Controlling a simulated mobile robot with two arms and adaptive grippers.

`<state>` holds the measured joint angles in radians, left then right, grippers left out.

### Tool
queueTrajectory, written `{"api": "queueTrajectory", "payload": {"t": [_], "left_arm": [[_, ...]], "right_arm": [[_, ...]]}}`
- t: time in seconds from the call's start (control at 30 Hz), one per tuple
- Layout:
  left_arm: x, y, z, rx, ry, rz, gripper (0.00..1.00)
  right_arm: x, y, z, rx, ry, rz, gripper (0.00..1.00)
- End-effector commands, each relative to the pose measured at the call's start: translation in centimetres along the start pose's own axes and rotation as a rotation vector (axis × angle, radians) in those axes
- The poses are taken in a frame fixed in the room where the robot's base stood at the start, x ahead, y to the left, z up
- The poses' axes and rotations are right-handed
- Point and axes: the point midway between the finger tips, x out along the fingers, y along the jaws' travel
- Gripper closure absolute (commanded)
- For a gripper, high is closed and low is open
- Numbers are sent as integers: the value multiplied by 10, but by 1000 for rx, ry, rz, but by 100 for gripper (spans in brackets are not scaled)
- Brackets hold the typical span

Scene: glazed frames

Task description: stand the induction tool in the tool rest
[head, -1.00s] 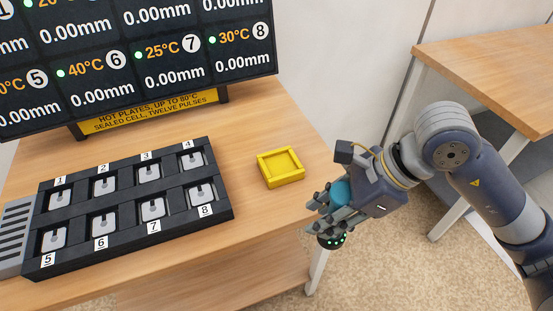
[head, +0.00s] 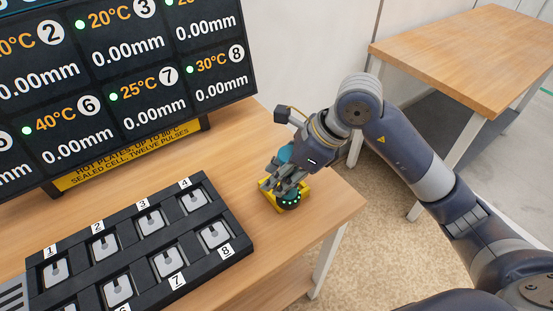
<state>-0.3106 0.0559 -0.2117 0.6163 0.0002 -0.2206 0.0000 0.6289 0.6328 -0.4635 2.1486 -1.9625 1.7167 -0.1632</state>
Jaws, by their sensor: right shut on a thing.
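The induction tool (head: 288,202) has a dark round head with green lights and a teal part above it. My right gripper (head: 287,182) is shut on it. The yellow square tool rest (head: 303,200) lies on the wooden table. The tool's head is over or in the rest, and I cannot tell whether it touches the rest's floor. The gripper and tool hide most of the rest. My left gripper is not in view.
A black block of numbered hot plates (head: 130,250) lies left of the rest. A large display (head: 120,70) stands behind it on the table (head: 290,262). A second wooden table (head: 465,55) stands at the back right. Bare tabletop lies right of the rest.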

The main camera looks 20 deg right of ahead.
Motion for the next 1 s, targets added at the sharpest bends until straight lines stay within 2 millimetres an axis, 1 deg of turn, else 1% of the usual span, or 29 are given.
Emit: {"api": "queueTrajectory", "payload": {"t": [0.03,0.07,0.2,0.33,0.4,0.53,0.7,0.8,1.0], "left_arm": [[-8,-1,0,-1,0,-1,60],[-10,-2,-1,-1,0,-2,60],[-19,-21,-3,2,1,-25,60],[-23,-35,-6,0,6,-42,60],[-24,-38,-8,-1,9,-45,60],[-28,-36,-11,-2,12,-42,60],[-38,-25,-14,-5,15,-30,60],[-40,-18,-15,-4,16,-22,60],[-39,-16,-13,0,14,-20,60]], "right_arm": [[-2,-12,5,4,-4,1,100],[0,-18,6,3,-3,0,100],[5,-45,10,2,-4,0,100],[9,-60,12,-1,-4,0,100],[11,-64,12,-1,-4,-1,100],[16,-66,9,-2,-3,1,100],[33,-66,-1,0,-3,3,100],[40,-66,-5,-2,-4,1,100],[42,-66,-6,-4,-4,-2,100]]}}
